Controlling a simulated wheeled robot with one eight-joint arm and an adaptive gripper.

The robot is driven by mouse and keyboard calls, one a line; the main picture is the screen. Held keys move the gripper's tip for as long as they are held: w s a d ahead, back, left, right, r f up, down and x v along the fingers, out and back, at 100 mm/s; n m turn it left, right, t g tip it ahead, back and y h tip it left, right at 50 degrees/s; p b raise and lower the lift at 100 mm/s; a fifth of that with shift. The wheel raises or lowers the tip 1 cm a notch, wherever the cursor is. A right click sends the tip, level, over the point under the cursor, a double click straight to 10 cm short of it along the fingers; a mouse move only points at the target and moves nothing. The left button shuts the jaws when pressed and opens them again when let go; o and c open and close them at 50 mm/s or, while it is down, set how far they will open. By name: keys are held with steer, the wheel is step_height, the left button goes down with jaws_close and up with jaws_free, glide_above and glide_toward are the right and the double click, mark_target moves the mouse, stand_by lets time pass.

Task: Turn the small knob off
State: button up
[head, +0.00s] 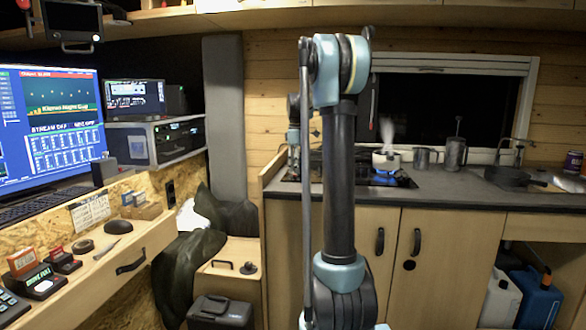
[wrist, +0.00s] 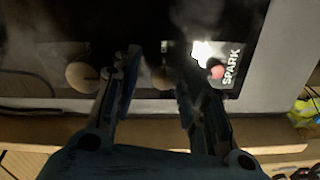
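In the wrist view, a dark hob panel carries two pale round knobs. The larger-looking knob (wrist: 82,75) is on the left, outside my left finger. The smaller-looking knob (wrist: 162,78) shows between the fingers, partly hidden by the right one. My gripper (wrist: 151,56) is open, its fingers pointing at the panel on either side of this knob; I cannot tell whether they touch it. In the head view, the hob (head: 402,181) sits in the counter with a blue flame lit under a steaming pot (head: 386,160). My arm hides the hob's left part and the knobs there.
A red button (wrist: 216,72) by a "SPARK" label is just right of my right finger. Metal mugs (head: 454,153) and a dark pan (head: 508,176) stand on the counter (head: 450,190) to the right. Cabinet doors (head: 433,250) are below. A desk with monitors is at left.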

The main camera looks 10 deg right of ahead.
jaws_close()
steer(key=shift+a, duration=0.2)
steer(key=shift+d, duration=0.2)
steer(key=c, duration=0.6)
jaws_free()
steer(key=shift+w+d+m, duration=0.1)
steer(key=shift+d+m, duration=0.1)
steer(key=shift+m, duration=0.7)
steer(key=shift+c, duration=0.2)
steer(key=o, duration=1)
steer(key=shift+a, duration=0.1)
